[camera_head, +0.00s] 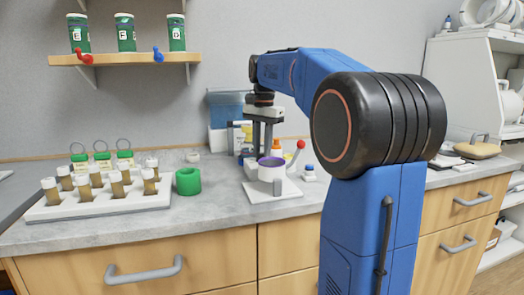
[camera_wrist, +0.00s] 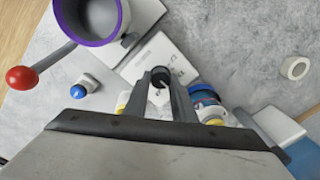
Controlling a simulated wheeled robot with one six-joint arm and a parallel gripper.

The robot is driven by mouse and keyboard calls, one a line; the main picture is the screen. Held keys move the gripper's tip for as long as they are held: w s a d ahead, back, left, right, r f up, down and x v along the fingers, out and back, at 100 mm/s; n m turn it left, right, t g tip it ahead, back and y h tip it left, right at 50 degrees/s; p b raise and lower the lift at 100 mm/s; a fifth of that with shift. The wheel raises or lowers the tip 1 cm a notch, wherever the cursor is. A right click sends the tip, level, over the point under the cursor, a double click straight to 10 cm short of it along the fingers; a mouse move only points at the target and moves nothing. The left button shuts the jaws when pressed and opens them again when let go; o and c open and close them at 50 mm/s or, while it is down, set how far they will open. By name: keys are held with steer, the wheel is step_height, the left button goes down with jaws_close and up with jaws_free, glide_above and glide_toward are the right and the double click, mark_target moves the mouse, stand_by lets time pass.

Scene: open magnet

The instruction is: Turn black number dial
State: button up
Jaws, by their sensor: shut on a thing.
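The black number dial (camera_wrist: 160,74) is a small dark round knob on a white plate (camera_wrist: 163,48) with small printed marks. In the wrist view it sits between the two fingertips of my gripper (camera_wrist: 160,84), which is shut on it from both sides. The fingers partly cover the dial, and I cannot read which number it points to. In the head view my gripper (camera_head: 262,145) points down behind the white device (camera_head: 278,189) with the purple-rimmed cup (camera_head: 271,162). The dial is hidden in that view.
A lever with a red ball (camera_wrist: 21,77) sticks out from the cup. Blue-capped and yellow-capped bottles stand near my fingers. A rack of sample vials (camera_head: 98,202) and a green ring (camera_head: 188,181) are at left. A white ring (camera_wrist: 295,68) lies on clear counter.

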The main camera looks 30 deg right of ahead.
steer(key=n, duration=0.4)
steer(key=shift+n, duration=0.3)
steer(key=o, duration=1.1)
steer(key=shift+c, duration=0.2)
steer(key=shift+r, duration=0.15)
step_height(320, 180, up, 17)
steer(key=shift+s+d, duration=0.15)
steer(key=shift+d, duration=0.1)
steer(key=shift+s, duration=0.1)
